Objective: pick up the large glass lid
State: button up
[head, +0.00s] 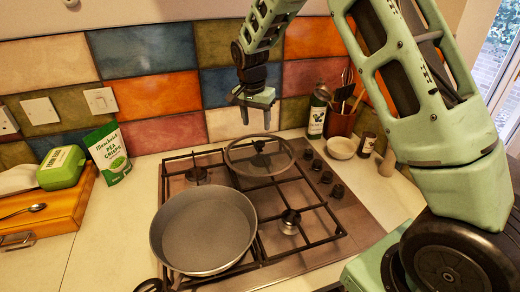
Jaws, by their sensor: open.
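The large glass lid (240,161) rests on the back part of the gas hob. It is a clear round disc with a dark rim and a dark knob (259,146) at its middle. My gripper (257,119) is open and points down above the lid, over its knob. The fingers look empty and apart from the knob, though the exact height gap is hard to judge from this view.
A large grey pan (204,230) stands on the front left of the hob (345,232). Behind the hob's right are a dark bottle (317,115), a utensil pot (340,123) and a small bowl (341,148). A green packet (108,152) and wooden box (60,209) stand left.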

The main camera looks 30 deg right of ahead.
aim_at(260, 143)
jog(key=f, duration=0.2)
jog(key=shift+d+f+p, duration=0.2)
jog(key=shift+f+p, duration=0.1)
jog(key=shift+f, duration=0.1)
jog(key=shift+w+d+f+p, duration=0.1)
jog(key=shift+d+f+p, duration=0.1)
jog(key=shift+f+p, duration=0.45)
jog(key=shift+d+f+p, duration=0.2)
jog(key=shift+f+p, duration=0.05)
jog(key=shift+f, duration=0.85)
jog(key=shift+w+d+f+p, duration=0.1)
jog(key=shift+d+f+p, duration=0.1)
jog(key=shift+f+p, duration=0.45)
jog(key=shift+f, duration=0.15)
grip_shut()
